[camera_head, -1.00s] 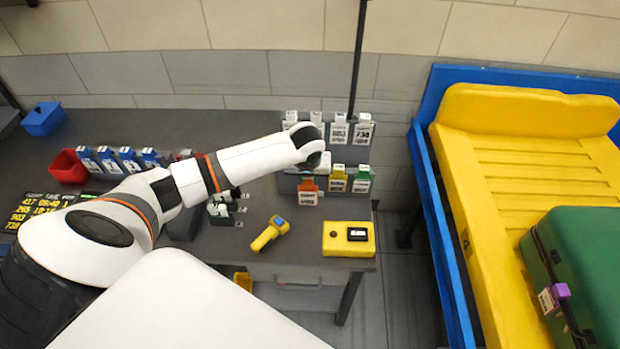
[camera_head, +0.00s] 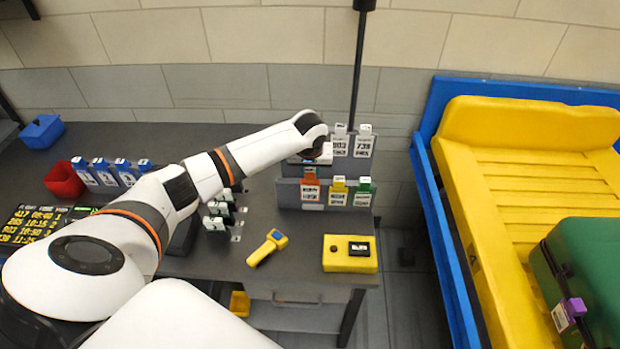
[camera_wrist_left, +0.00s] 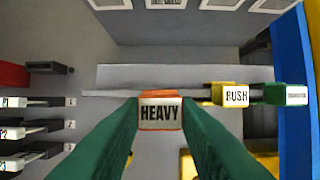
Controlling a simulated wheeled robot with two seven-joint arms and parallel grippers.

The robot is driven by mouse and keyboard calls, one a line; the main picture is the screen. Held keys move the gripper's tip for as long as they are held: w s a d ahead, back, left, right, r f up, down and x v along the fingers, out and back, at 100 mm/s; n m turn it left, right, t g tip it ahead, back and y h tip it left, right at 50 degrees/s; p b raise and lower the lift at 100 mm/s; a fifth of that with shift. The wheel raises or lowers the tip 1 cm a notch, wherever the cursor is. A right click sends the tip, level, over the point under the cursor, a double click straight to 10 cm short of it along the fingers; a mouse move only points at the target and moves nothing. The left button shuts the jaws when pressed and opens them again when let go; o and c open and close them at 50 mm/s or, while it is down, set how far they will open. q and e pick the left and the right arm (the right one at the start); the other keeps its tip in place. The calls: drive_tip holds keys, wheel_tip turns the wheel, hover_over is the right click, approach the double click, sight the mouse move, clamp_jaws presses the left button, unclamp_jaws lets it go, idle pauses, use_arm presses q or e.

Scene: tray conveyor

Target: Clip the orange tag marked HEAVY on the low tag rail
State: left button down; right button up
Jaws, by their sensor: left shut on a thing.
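The orange tag marked HEAVY (camera_wrist_left: 160,112) is held between the green fingertips of my left gripper (camera_wrist_left: 160,120). In the head view the orange tag (camera_head: 310,187) hangs upright at the left part of the low tag rail (camera_head: 287,190), in line with a yellow tag (camera_head: 338,190) and a green tag (camera_head: 363,191). In the wrist view its top overlaps the rail edge (camera_wrist_left: 110,93); I cannot tell whether it is seated on the rail. My left gripper (camera_head: 312,166) is above it, its fingers mostly hidden in the head view. My right gripper is not in view.
White tags (camera_head: 363,142) hang on the higher rail behind. A yellow scanner (camera_head: 267,248) and a yellow box (camera_head: 349,262) lie on the bench in front. Black tags (camera_head: 217,216) stand at the left. A dark post (camera_head: 357,75) rises behind the rails.

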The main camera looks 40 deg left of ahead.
use_arm(q)
drive_tip(key=shift+w+a+f+b, duration=0.1)
drive_tip(key=shift+w+a+b, duration=0.25)
drive_tip(key=shift+w+b, duration=0.2)
drive_tip(key=shift+f, duration=0.75)
drive_tip(key=shift+f+b, duration=0.45)
drive_tip(key=shift+f, duration=0.65)
drive_tip(key=c, duration=1)
unclamp_jaws()
